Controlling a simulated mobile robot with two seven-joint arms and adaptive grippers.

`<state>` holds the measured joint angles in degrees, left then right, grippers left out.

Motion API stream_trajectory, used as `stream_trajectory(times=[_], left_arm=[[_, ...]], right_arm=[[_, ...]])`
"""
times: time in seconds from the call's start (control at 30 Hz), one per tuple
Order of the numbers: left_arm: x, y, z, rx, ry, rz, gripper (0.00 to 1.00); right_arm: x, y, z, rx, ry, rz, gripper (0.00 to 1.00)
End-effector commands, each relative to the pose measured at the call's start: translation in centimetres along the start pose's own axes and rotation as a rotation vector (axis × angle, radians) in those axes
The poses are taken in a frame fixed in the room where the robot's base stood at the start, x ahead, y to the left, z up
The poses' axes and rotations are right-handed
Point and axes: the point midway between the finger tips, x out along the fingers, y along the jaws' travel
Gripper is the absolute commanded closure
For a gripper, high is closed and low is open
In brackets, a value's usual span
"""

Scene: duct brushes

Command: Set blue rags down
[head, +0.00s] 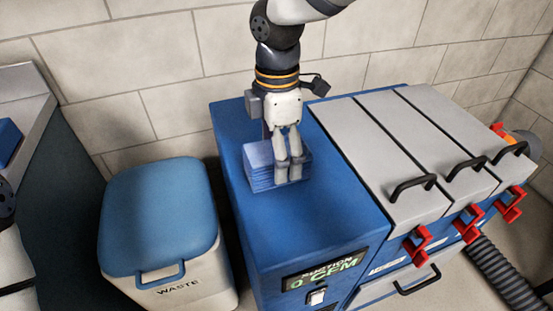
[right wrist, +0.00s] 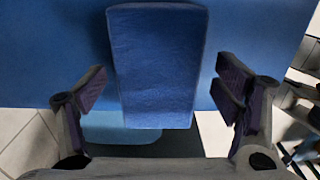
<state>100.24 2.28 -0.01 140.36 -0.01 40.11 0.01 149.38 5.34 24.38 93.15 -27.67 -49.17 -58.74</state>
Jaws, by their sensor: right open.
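The blue rags (head: 262,165) are a folded stack on the blue top of the cabinet, near its back left part. A clear bluish shape shows around them, and I cannot tell whether it is a tray. In the right wrist view the blue rags (right wrist: 153,65) form a flat block between the fingers, with gaps on both sides. My right gripper (head: 289,172) points down at the right side of the stack in the head view. It is open (right wrist: 160,85) and its fingers stand apart from the rags. My left gripper is outside the head view; only part of that arm shows.
A white waste bin (head: 180,285) with a blue lid (head: 160,215) stands left of the cabinet (head: 300,225). Grey lids (head: 375,160) with black handles and red latches lie to the right. A dark ribbed hose (head: 500,275) runs at the lower right. A tiled wall is behind.

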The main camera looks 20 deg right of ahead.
Motion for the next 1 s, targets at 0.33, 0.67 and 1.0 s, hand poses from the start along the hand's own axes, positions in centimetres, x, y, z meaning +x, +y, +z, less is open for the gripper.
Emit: stream_trajectory(times=[0.33,0.67,1.0], left_arm=[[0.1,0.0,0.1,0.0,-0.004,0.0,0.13],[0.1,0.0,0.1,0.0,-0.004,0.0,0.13],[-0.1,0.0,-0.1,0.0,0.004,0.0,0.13]], right_arm=[[1.4,0.0,0.0,-0.001,0.0,0.002,0.23],[1.3,0.1,0.0,-0.001,0.0,0.002,0.75],[-0.8,0.2,-0.1,0.001,0.001,0.007,0.76]])
